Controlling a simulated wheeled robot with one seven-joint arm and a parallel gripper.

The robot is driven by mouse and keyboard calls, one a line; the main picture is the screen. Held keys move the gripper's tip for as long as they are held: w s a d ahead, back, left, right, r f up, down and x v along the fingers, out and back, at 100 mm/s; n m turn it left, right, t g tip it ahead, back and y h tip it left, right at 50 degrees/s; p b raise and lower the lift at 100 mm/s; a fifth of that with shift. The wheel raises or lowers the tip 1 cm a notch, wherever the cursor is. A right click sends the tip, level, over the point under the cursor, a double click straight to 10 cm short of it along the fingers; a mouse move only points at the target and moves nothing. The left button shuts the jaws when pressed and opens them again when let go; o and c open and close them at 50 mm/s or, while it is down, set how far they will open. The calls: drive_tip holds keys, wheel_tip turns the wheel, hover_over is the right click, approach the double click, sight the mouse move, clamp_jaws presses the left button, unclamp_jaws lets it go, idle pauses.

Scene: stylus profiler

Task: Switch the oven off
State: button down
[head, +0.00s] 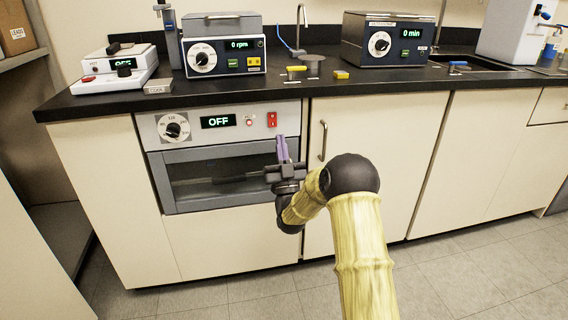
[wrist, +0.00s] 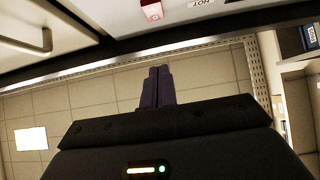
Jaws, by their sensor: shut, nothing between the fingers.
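The oven (head: 190,180) is built in under the black counter at the left, with its door closed. Its display (head: 218,121) reads OFF. A red switch (head: 271,119) is at the right end of its panel, and a round dial (head: 173,127) at the left end. In the head view my gripper (head: 283,150) is shut and empty, its purple fingers pointing up just below and right of the red switch, apart from it. In the wrist view my gripper (wrist: 157,86) is shut, and the red switch (wrist: 152,11) shows at the top edge beyond the fingertips.
A vertical cabinet handle (head: 322,140) is right of the oven; it also shows in the wrist view (wrist: 30,42). The counter edge (head: 350,96) overhangs above. A centrifuge-like box (head: 222,55) reading 0 rpm and another box (head: 388,42) reading 0 min stand on the counter.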

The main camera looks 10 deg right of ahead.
drive_tip(key=shift+s+r+b+v, duration=0.1)
drive_tip(key=shift+s+b+v, duration=0.05)
drive_tip(key=shift+b+v, duration=0.65)
drive_tip(key=shift+s+r+b+v, duration=0.1)
drive_tip(key=shift+b+v, duration=0.5)
drive_tip(key=shift+v, duration=0.4)
drive_tip(key=shift+s+r+b+v, duration=0.15)
drive_tip(key=shift+b+v, duration=0.55)
drive_tip(key=shift+v, duration=0.2)
drive_tip(key=s+d+f+g+p, duration=0.1)
drive_tip(key=s+g+p, duration=0.5)
drive_tip(key=s+g, duration=0.6)
drive_tip(key=s+d+f+g+h+p, duration=0.1)
drive_tip(key=s+f+g+p, duration=0.3)
drive_tip(key=s+g, duration=0.9)
drive_tip(key=s+p, duration=0.2)
drive_tip(key=s, duration=0.3)
drive_tip(key=shift+s+p, duration=0.25)
drive_tip(key=shift+p, duration=0.15)
